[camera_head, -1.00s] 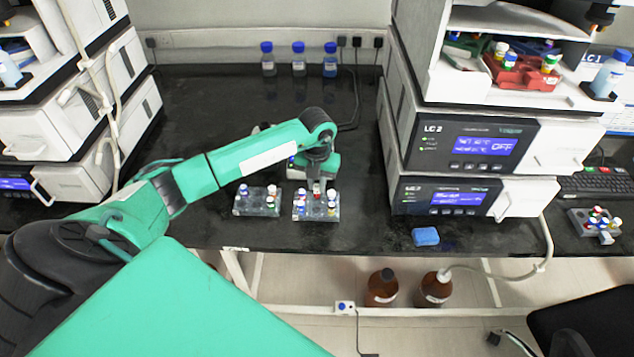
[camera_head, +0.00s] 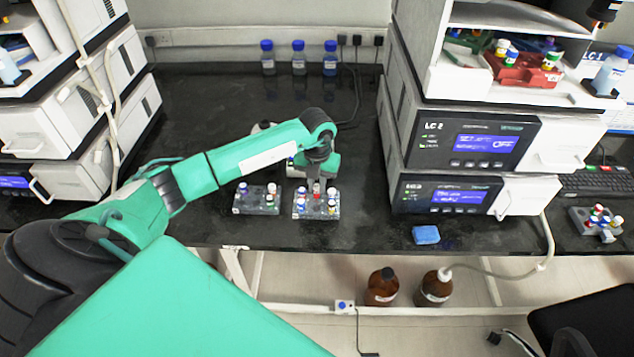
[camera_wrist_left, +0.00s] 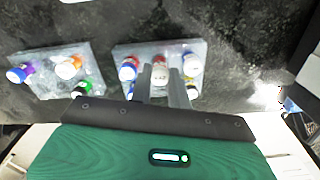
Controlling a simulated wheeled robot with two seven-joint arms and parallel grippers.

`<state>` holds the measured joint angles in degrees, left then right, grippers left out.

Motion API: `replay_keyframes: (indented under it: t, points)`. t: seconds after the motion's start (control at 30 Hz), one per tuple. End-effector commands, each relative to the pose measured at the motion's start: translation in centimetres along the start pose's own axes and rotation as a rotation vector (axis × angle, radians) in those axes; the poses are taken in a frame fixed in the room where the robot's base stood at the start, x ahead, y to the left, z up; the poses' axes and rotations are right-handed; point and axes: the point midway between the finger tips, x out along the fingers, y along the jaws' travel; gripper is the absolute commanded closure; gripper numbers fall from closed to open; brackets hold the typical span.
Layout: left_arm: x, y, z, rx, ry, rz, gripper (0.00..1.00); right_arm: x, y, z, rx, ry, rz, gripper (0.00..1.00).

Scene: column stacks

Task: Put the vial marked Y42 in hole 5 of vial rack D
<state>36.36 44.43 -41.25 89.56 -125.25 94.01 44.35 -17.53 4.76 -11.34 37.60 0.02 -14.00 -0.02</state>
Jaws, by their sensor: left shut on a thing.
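My left gripper (camera_head: 317,187) points down over the right-hand one of two small grey vial racks. In the left wrist view its fingers (camera_wrist_left: 163,84) are shut on a vial with a red and whitish top (camera_wrist_left: 160,68). That vial is at the rack, but its lower part is hidden, so I cannot tell how deep it sits. The left-hand rack (camera_head: 256,209) holds several vials with purple, orange and green caps. Vial marks and rack letters are too small to read. My right gripper is out of view.
Three blue-capped bottles (camera_head: 298,58) stand at the back wall. Instrument stacks flank the dark bench, with the LC 2 unit (camera_head: 463,142) on the right. A blue sponge (camera_head: 426,235) lies near the front edge. Another small rack (camera_head: 592,226) stands far right.

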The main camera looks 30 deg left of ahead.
Motion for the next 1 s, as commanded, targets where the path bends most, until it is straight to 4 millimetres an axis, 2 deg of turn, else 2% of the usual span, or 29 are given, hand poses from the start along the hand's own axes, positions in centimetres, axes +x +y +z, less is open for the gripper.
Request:
replay_keyframes:
  t: [0.5,0.77,0.8,0.9,0.93,1.0]
  points:
    - [1.2,0.0,0.0,0.000,0.000,0.000,1.00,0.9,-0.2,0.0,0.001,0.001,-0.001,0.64]
    - [1.2,0.0,0.0,0.000,0.000,0.000,1.00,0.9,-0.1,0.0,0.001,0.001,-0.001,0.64]
    - [1.2,0.0,0.0,0.000,0.000,0.000,0.80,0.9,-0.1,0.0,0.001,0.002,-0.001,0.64]
    - [1.2,0.0,0.0,0.000,0.000,0.000,0.60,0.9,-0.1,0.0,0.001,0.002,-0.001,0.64]
    - [1.2,0.0,0.0,0.000,0.000,0.000,0.56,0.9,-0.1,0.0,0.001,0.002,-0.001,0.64]
    - [1.2,0.0,0.0,0.000,0.000,0.000,0.56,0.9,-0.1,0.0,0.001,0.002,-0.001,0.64]
